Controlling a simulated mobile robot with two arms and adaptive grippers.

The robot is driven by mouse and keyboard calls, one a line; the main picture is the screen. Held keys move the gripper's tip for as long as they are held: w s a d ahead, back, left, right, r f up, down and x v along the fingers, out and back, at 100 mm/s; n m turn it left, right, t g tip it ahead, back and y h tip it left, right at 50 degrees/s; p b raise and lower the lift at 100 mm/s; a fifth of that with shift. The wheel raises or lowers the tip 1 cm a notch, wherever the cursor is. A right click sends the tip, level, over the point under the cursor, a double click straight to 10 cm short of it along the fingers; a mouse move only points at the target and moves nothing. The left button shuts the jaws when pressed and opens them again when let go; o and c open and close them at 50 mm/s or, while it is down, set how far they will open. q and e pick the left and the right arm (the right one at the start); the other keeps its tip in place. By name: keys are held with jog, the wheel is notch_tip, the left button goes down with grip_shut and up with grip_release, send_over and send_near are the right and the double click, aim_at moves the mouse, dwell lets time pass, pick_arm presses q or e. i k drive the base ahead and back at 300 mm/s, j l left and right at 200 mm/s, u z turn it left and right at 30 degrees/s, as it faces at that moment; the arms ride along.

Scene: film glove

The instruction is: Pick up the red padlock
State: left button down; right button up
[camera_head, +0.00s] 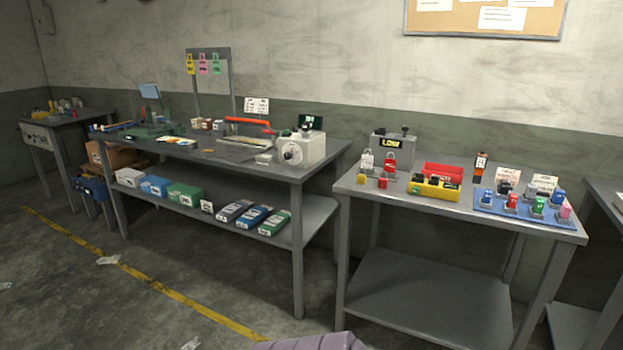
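A red padlock (512,201) stands on a blue mat (484,210) at the right of the right-hand table. Beside it on the mat are a blue padlock (487,197), a green one (538,207), a pink one (565,211) and another blue one (558,198). A second small red item (382,184), perhaps also a padlock, sits near the table's left front, beside a small yellow one (361,179). Neither of my grippers is in view.
The right table (450,212) also holds a yellow container (433,188), a red tray (443,172) and a grey box reading LOW (393,151). A longer workbench (215,153) with tools stands left of it, separated by a gap. Open floor lies in front, with scraps.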

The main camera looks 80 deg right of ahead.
aim_at(383, 183)
jog(key=z, duration=3.2)
jog(key=i+l, duration=0.25)
jog(key=i, duration=0.25)
jog(key=i+l, duration=0.25)
jog(key=i, duration=0.25)
jog(key=u, duration=0.05)
